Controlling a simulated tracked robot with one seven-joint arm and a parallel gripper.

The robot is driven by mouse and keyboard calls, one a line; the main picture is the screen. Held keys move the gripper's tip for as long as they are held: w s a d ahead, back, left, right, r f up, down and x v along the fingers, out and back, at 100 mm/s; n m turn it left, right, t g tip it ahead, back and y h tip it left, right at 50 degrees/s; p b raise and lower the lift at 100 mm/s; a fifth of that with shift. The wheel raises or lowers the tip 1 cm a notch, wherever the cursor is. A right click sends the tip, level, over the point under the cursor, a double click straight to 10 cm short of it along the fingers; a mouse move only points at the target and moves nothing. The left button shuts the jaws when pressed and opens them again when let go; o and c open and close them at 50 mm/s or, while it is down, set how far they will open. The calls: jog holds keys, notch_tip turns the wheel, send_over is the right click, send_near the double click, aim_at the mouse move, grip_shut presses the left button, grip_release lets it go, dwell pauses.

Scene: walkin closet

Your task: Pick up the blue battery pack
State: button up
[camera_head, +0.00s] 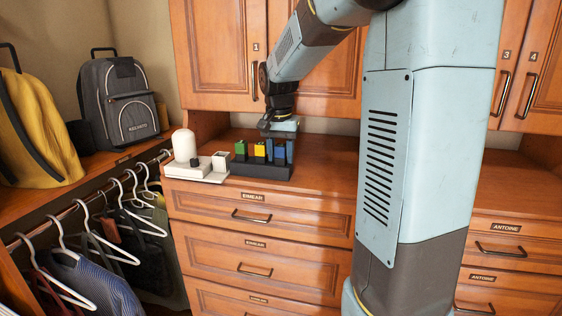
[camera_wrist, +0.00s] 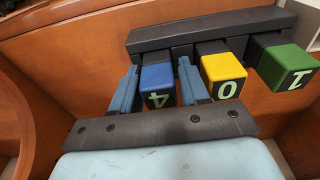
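The blue battery pack (camera_wrist: 157,79), marked 4, stands in the dark charging rack (camera_wrist: 215,28) on the dresser top. It also shows in the head view (camera_head: 280,156), partly hidden by my fingers. My gripper (camera_wrist: 158,80) is open, with one blue-grey finger on each side of the blue pack. A narrow gap seems to show beside the pack; contact is hard to tell. In the head view my gripper (camera_head: 279,150) points down over the right end of the rack.
A yellow pack (camera_wrist: 222,70), marked 0, stands close beside my right finger in the wrist view. A green pack (camera_wrist: 284,65), marked 1, is beyond it. A white device (camera_head: 186,148) stands left of the rack. The dresser top (camera_head: 325,170) is clear to the right.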

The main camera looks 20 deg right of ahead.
jog(key=c, duration=0.8)
jog(key=shift+o, duration=0.2)
